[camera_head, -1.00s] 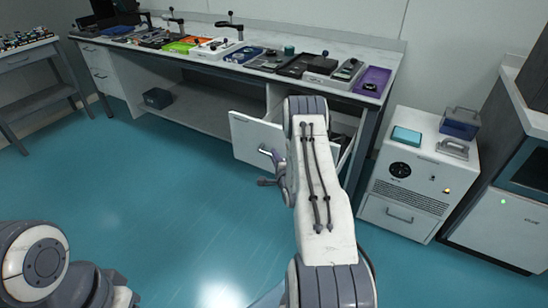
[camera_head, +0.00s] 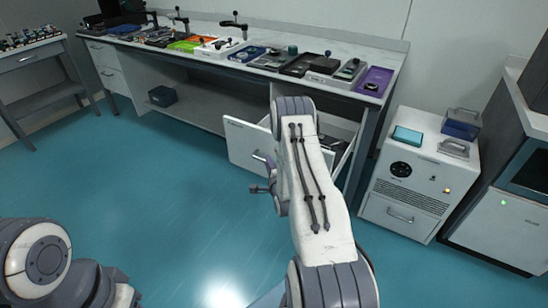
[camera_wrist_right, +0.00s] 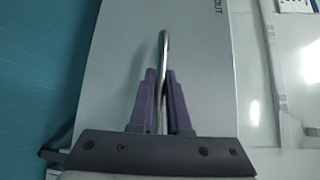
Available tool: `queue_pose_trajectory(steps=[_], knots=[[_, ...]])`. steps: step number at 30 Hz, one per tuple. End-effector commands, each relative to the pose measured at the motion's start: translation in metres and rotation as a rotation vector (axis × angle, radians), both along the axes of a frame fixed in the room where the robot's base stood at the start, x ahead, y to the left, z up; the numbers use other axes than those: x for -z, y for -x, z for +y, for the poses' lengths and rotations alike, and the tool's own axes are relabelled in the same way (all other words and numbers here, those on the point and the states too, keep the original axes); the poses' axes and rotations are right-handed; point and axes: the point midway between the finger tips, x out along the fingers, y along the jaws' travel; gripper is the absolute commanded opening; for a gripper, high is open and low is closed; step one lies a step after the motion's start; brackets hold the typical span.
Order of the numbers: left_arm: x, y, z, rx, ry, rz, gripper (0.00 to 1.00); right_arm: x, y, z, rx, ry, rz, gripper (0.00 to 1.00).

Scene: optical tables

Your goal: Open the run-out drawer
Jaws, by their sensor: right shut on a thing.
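The run-out drawer (camera_head: 242,143) is under the right end of the long bench. Its white front stands out from the bench, and part of its inside shows to the right of my right arm. In the right wrist view, the pale drawer front (camera_wrist_right: 205,85) carries lettering ending in "OUT". My right gripper (camera_wrist_right: 163,85) has its purple fingers on either side of the thin metal handle (camera_wrist_right: 163,45) and is shut on it. In the head view my right gripper (camera_head: 263,160) is at the drawer front, partly hidden by my arm. My left gripper is out of view.
The bench top (camera_head: 385,55) holds trays and several devices. A white cabinet unit (camera_head: 415,175) stands to the right of the drawer. A dark box (camera_head: 162,96) sits on the shelf under the bench. The blue floor (camera_head: 170,190) before the drawer is clear.

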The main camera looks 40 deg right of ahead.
Motion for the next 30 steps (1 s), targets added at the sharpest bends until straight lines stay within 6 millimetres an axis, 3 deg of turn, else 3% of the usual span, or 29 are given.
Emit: queue_pose_trajectory(steps=[3,6,15,16,18,30], knots=[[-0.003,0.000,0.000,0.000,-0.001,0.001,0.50,0.000,0.004,0.022,-0.004,0.000,0.003,0.00],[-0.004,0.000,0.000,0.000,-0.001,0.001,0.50,0.000,0.005,0.031,-0.002,0.002,0.002,0.00],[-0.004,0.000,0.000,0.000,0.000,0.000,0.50,0.001,0.004,0.035,0.000,0.003,0.004,0.00],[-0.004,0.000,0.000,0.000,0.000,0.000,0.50,0.001,0.003,0.035,-0.001,0.003,0.003,0.26],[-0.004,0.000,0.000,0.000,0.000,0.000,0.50,0.001,0.003,0.036,-0.003,0.004,0.002,0.45],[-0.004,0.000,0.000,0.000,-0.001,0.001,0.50,-0.001,0.008,0.039,-0.007,0.004,0.001,0.45]])
